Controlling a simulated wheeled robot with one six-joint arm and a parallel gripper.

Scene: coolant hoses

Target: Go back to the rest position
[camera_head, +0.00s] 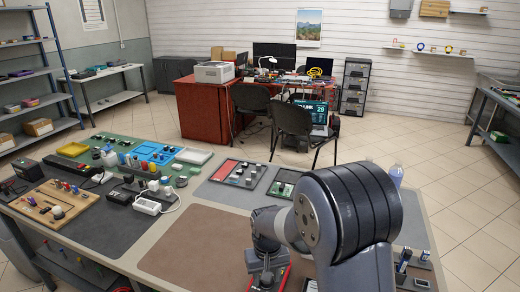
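My arm rises from the bottom edge right of centre and bends to the left over the table (412,208). Its large grey joint covers the right part of the brown mat. My gripper (266,270) hangs at the end of the arm, low over the front of the brown mat (195,248). The gripper's fingers are too small and too covered to tell whether they are open or shut. Something red lies by the gripper, partly hidden. No coolant hose can be made out clearly.
A clear bottle (396,174) stands behind my arm. Small items (405,258) stand at the right. Chairs and a red desk (200,108) are beyond.

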